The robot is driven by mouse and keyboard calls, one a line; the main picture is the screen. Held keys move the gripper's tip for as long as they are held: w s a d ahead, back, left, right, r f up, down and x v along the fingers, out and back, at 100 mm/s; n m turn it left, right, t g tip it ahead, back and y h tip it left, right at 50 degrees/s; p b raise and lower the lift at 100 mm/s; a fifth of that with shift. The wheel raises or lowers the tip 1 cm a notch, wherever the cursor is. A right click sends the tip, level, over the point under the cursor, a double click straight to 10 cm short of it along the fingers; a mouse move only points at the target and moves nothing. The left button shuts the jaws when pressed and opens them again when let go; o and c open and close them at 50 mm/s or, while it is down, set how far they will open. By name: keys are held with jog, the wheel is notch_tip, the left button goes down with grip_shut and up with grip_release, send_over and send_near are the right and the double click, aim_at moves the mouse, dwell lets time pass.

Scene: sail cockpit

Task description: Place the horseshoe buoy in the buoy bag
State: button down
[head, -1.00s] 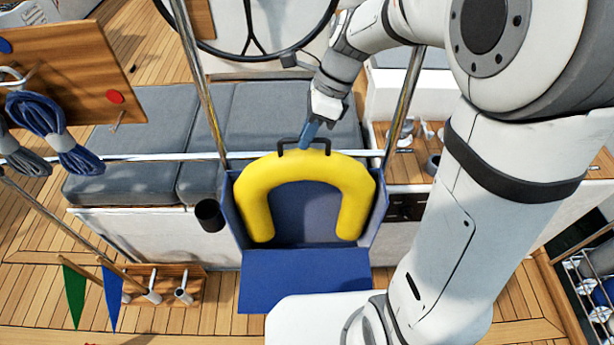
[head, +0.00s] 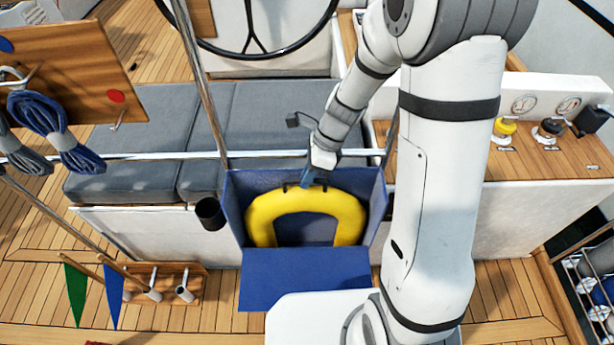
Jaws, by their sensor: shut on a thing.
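The yellow horseshoe buoy (head: 262,215) hangs upright with its curve at the top and its open end down. It now sits within the side walls of the blue buoy bag (head: 232,205), whose front flap (head: 305,280) is folded down. My gripper (head: 307,183) is shut on the dark handle at the top of the buoy. The buoy's leg ends show low in the bag, near the flap's fold. I cannot tell whether they touch the bag's floor.
A dark cup holder (head: 210,214) is just left of the bag. A horizontal rail (head: 140,156) and steel posts run behind and beside it. Grey cushions (head: 265,120) lie behind. A wooden console (head: 550,160) stands to the right. A wooden rack (head: 165,284) is at lower left.

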jog(key=shift+f, duration=0.4)
jog(key=shift+f+b, duration=0.3)
jog(key=shift+f, duration=0.3)
jog(key=c, duration=1.5)
grip_release()
